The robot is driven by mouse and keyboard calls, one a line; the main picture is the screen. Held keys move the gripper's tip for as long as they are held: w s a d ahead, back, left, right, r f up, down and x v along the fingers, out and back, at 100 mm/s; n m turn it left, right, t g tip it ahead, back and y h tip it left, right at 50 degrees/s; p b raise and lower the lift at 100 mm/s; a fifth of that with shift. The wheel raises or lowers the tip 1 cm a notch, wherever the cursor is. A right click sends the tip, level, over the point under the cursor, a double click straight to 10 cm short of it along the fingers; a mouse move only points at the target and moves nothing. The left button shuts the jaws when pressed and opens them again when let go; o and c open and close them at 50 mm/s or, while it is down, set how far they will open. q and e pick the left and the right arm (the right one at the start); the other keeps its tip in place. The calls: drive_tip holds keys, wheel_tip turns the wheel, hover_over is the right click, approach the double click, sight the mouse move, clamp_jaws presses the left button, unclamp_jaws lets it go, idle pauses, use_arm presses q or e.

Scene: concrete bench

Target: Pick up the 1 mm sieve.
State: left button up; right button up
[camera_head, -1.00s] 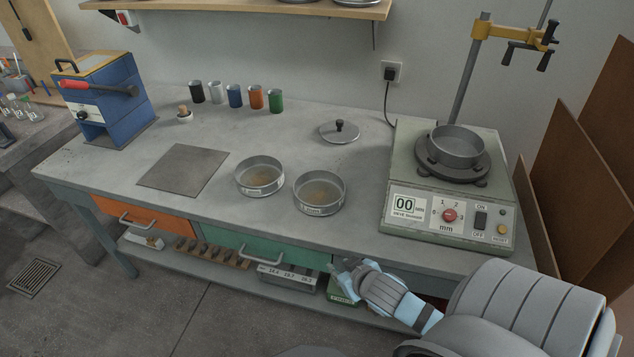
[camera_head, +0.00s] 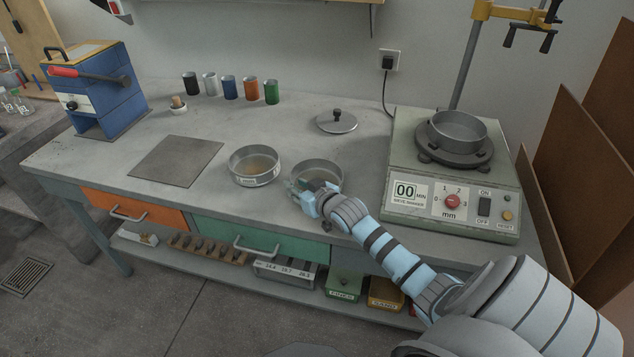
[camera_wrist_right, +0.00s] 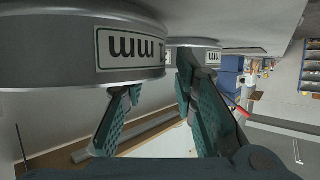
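Two round metal sieves stand side by side on the bench: the left sieve (camera_head: 255,168) and the right sieve (camera_head: 316,171). In the right wrist view, which is upside down, a large near sieve (camera_wrist_right: 60,50) carries a label showing "1 mm", cut at the curve's edge. A second sieve (camera_wrist_right: 196,42) behind it has a label of which only "mm" reads. My right gripper (camera_head: 304,186) is at the front left rim of the right sieve. Its two fingers (camera_wrist_right: 155,95) are apart. I cannot tell whether they straddle the wall. My left gripper is not in view.
A shaker (camera_head: 452,185) with another pan (camera_head: 458,129) on it stands to the right. A lid (camera_head: 337,122) lies behind the sieves. Several coloured cups (camera_head: 230,88) stand at the back. A flat plate (camera_head: 176,160) lies left, beyond it a blue press (camera_head: 100,95).

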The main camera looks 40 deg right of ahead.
drive_tip(key=shift+x, duration=0.9)
drive_tip(key=shift+s, duration=0.15)
clamp_jaws()
drive_tip(key=shift+r, duration=0.15)
